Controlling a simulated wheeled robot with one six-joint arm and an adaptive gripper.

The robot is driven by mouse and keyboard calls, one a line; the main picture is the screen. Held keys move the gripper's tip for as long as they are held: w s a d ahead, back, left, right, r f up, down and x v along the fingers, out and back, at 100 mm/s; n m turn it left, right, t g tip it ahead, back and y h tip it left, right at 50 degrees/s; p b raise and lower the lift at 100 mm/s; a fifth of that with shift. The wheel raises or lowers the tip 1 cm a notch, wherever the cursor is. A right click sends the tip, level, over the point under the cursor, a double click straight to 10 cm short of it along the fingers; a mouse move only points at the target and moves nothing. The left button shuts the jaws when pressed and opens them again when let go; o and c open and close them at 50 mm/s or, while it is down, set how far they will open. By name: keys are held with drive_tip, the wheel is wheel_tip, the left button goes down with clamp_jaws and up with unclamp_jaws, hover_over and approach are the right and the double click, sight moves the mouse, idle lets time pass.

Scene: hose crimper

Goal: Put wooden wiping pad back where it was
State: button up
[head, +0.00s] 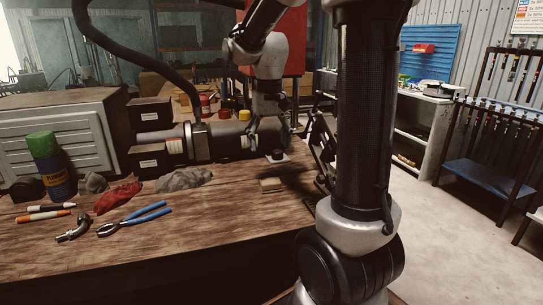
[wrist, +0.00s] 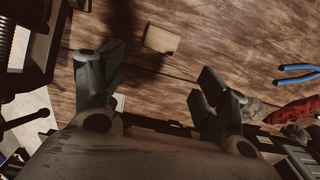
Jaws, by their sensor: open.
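The wooden wiping pad appears to be the small pale brown block (head: 271,185) lying flat on the wooden workbench (head: 215,225), near its right end. It also shows in the wrist view (wrist: 161,39), lying beyond the fingertips. My gripper (wrist: 147,68) is open with its two fingers spread wide and nothing between them. In the head view my gripper (head: 268,138) is above the bench, farther back than the block and apart from it. The place where the pad was before cannot be told.
Blue-handled pliers (head: 133,219), a red cloth (head: 118,197), grey cloths and markers lie on the left of the bench. A spray can (head: 52,165) stands behind them. A large dark cylinder (head: 222,141) lies along the back. The bench around the block is mostly clear.

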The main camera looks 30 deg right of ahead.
drive_tip(key=s+a+r+n+t, duration=0.1)
drive_tip(key=s+t, duration=0.1)
drive_tip(key=s, duration=0.7)
drive_tip(key=s+a+r+n+t, duration=0.1)
drive_tip(key=s+a+n+t, duration=0.1)
drive_tip(key=s, duration=0.7)
drive_tip(key=shift+a+r, duration=0.25)
drive_tip(key=shift+r, duration=0.15)
